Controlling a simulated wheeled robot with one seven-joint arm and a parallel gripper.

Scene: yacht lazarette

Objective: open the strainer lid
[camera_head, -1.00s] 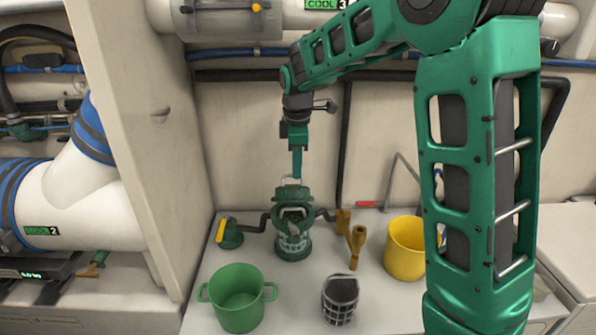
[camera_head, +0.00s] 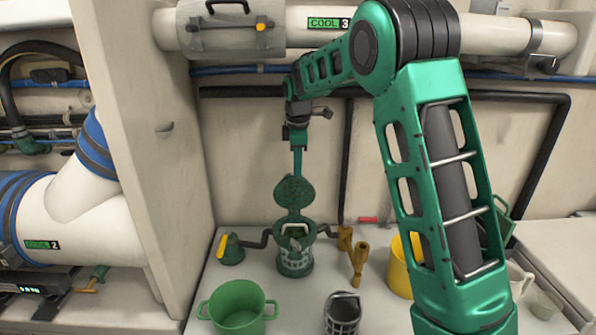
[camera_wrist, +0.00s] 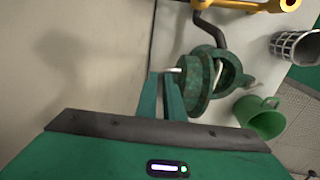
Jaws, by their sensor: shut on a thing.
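The green strainer (camera_head: 295,262) stands on the pale bench below my arm. Its round speckled lid (camera_head: 294,192) is raised nearly upright at the back of the body, and the mouth is uncovered. A pale curved handle shows inside the mouth. My gripper (camera_head: 297,172) is above the lid, with its fingers pointing down to the lid's upper edge. In the wrist view my fingertips (camera_wrist: 162,76) are shut at a pale rod by the lid (camera_wrist: 194,84), apparently its handle; the exact grip is partly hidden. The strainer body (camera_wrist: 229,77) lies just beyond the lid.
A green two-handled pot (camera_head: 238,305) and a dark mesh basket (camera_head: 342,312) stand in front. A brass fitting (camera_head: 358,265) and a yellow bucket (camera_head: 399,272) are to the right, the bucket partly behind my arm. A yellow-handled valve (camera_head: 232,250) is to the left.

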